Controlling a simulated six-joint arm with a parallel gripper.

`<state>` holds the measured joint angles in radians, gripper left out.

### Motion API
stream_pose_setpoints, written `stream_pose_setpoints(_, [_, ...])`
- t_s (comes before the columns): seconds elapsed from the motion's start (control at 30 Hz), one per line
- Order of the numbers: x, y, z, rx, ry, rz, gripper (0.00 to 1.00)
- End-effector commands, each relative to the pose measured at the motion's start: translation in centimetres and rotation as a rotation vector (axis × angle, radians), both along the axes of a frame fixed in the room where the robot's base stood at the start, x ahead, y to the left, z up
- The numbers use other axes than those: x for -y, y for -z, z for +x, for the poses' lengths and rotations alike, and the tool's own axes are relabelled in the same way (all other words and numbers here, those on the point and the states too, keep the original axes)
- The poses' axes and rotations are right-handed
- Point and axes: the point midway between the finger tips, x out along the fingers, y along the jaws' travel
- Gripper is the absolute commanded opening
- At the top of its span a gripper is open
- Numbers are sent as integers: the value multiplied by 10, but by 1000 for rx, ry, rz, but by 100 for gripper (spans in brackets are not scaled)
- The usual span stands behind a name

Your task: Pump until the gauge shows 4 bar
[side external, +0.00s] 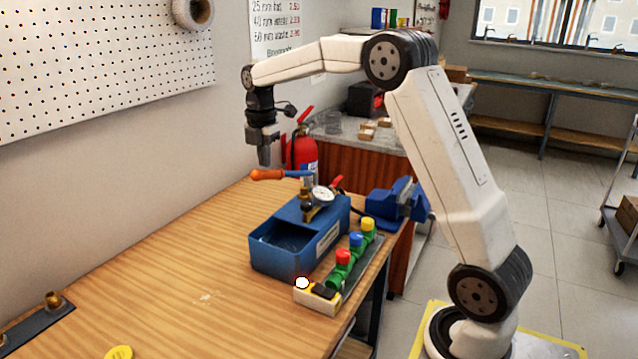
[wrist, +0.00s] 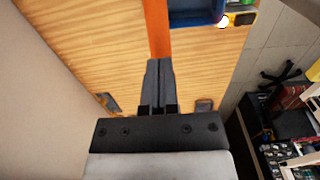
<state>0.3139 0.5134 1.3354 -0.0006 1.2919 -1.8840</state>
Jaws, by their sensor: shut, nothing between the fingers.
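The blue test pump (side external: 287,246) stands on the wooden bench, an open tank at its front. Its round white gauge (side external: 322,195) sits on top beside brass fittings; the needle is too small to read. The pump lever ends in an orange handle (side external: 268,174), sticking out to the left, roughly level. My gripper (side external: 265,163) is shut and empty, pointing down just above the handle. In the wrist view the shut fingers (wrist: 160,62) line up with the orange handle (wrist: 157,28). I cannot tell whether they touch it. A small red lever (side external: 337,182) shows behind the gauge.
A box with a lit white lamp (side external: 302,283) and a row of coloured knobs (side external: 343,257) stands right of the pump. A blue vise (side external: 397,199) and red fire extinguisher (side external: 305,153) are behind. The bench's left part is mostly clear.

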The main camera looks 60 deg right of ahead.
Motion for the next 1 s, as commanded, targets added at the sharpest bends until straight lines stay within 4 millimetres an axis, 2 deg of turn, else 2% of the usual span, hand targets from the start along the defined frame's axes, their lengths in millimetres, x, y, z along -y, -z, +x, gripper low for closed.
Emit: stream_pose_setpoints(1.0, [-7,45,-1,-5,-1,1,0])
